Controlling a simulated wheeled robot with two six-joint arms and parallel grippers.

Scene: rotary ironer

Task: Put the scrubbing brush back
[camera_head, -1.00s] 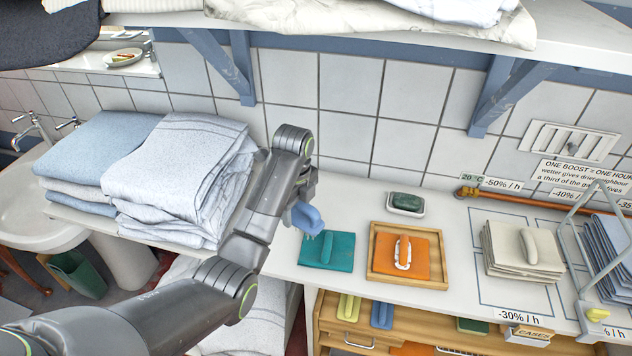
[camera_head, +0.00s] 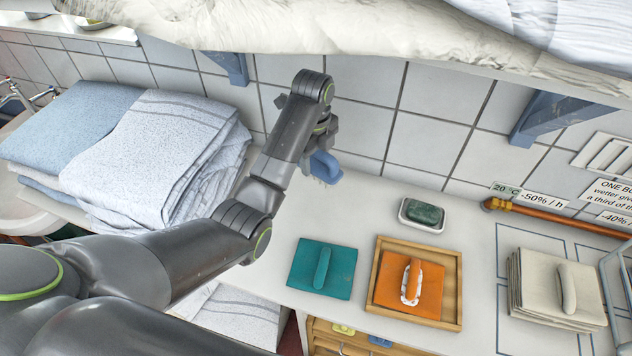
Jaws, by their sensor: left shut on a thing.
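The scrubbing brush (camera_head: 326,166), blue with pale bristles underneath, is in my left gripper (camera_head: 322,150). My left gripper is shut on it and holds it above the back of the white counter, near the tiled wall. The arm hides part of the gripper and the fingers' exact hold. My right gripper is not in view.
A green block lies in a white soap dish (camera_head: 422,215) at the back of the counter (camera_head: 360,210). A teal cloth with a handle (camera_head: 322,268) and an orange one in a wooden tray (camera_head: 455,300) lie in front. Folded towels (camera_head: 165,140) are left, a beige stack (camera_head: 545,290) right.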

